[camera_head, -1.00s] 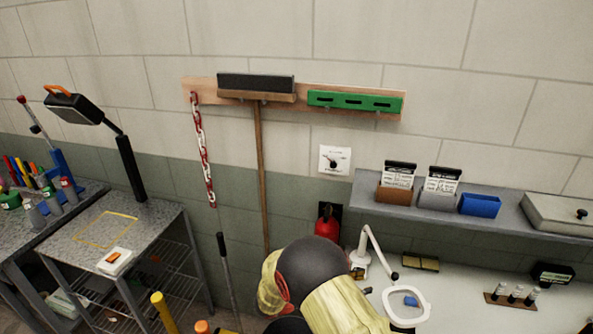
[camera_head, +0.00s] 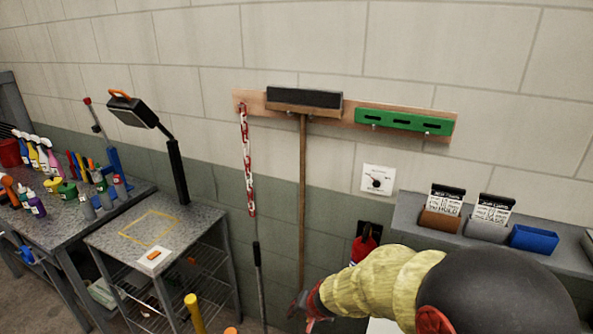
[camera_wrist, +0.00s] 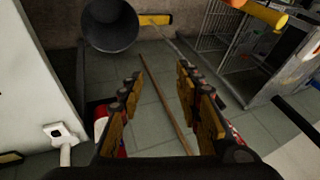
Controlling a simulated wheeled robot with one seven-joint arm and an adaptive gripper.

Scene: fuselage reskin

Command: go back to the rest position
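My gripper (camera_wrist: 160,90) shows in the wrist view with its two yellow-padded fingers spread apart. Nothing is between them; the floor shows through the gap. In the head view the gripper (camera_head: 312,312) is at the lower middle, partly cut off by the bottom edge. My arm in its yellow sleeve reaches it from the right. The gripper is in front of the lower part of a wooden-handled broom (camera_head: 302,190) that hangs on the wall.
A wall shelf (camera_head: 405,212) with card holders and a blue bin (camera_head: 534,238) is at right. A red extinguisher (camera_head: 360,250) is beside my arm. A grey cart (camera_head: 190,222) and a bench with bottles stand at left. The wrist view shows a dark bucket (camera_wrist: 110,25) and floor (camera_wrist: 140,120).

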